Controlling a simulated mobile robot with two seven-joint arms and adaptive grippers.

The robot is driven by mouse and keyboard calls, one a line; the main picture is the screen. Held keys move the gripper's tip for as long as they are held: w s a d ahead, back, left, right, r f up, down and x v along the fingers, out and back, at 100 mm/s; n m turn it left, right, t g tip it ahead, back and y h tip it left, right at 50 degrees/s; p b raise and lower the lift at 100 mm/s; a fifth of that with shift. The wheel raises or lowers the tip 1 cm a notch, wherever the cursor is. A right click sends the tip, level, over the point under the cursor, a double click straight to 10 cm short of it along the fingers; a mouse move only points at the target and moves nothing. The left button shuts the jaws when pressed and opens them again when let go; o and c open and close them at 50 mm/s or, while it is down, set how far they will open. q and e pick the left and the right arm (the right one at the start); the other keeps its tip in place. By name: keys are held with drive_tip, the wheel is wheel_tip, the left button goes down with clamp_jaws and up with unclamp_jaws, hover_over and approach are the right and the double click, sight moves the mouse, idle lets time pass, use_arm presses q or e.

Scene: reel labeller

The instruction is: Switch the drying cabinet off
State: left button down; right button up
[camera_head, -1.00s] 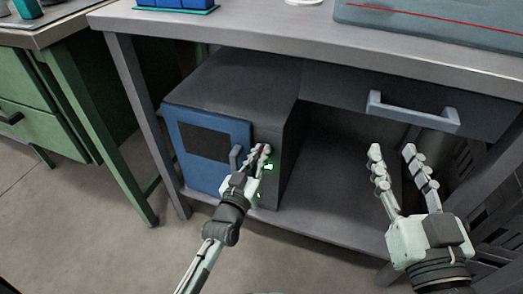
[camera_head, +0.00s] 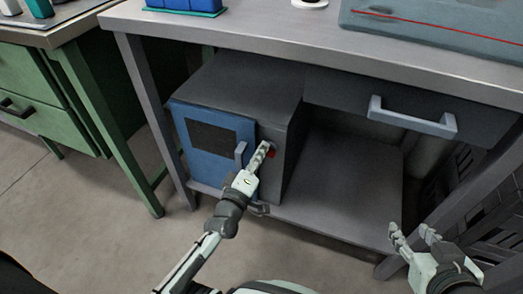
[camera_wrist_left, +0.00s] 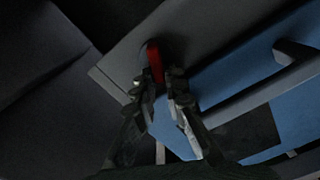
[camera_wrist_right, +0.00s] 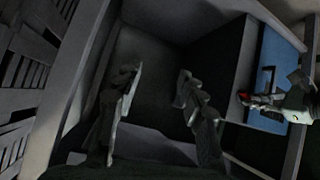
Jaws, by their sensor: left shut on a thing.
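The drying cabinet (camera_head: 248,88) is a dark grey box with a blue door (camera_head: 212,155), on the lower shelf of the bench. A red switch handle (camera_wrist_left: 154,62) is on its grey front strip, beside the door. My left gripper (camera_head: 268,150) is at that strip, its fingers shut on the red handle; the left wrist view shows the handle between the fingertips (camera_wrist_left: 165,80). A red patch (camera_head: 272,153) shows beside the fingers in the head view; I cannot tell whether it is handle or lamp. My right gripper (camera_head: 415,232) is open and empty, right of the shelf.
The blue door's handle (camera_head: 240,154) is just left of my left gripper. The bench top (camera_head: 265,37) overhangs the cabinet, with a drawer handle (camera_head: 412,117) at right. The shelf (camera_head: 345,190) right of the cabinet is bare. A green workbench (camera_head: 85,110) stands at left.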

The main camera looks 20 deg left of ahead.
use_arm(q)
drive_tip(key=shift+a+f+n+b, duration=0.1)
drive_tip(key=shift+f+n+b, duration=0.15)
drive_tip(key=shift+n, duration=1.05)
drive_tip(key=shift+f+n+b, duration=0.15)
drive_tip(key=shift+n+b, duration=0.1)
drive_tip(key=shift+n, duration=1.05)
use_arm(e)
drive_tip(key=shift+w+a+r+t+y, duration=0.25)
drive_tip(key=shift+w+a+r+t, duration=0.15)
drive_tip(key=shift+a+r, duration=0.2)
drive_tip(key=shift+w+a+r+t+y, duration=0.3)
drive_tip(key=shift+w+a+r+t, duration=0.1)
drive_tip(key=shift+a+r, duration=0.25)
drive_tip(key=shift+w+a+r+t+y, duration=0.3)
drive_tip(key=shift+a+r+t, duration=0.15)
drive_tip(key=shift+r, duration=0.25)
use_arm(q)
drive_tip(key=c, duration=1.6)
unclamp_jaws()
drive_tip(key=shift+s, duration=0.1)
drive_tip(key=s, duration=1.1)
drive_tip(key=shift+s+a, duration=0.2)
drive_tip(key=shift+s, duration=0.2)
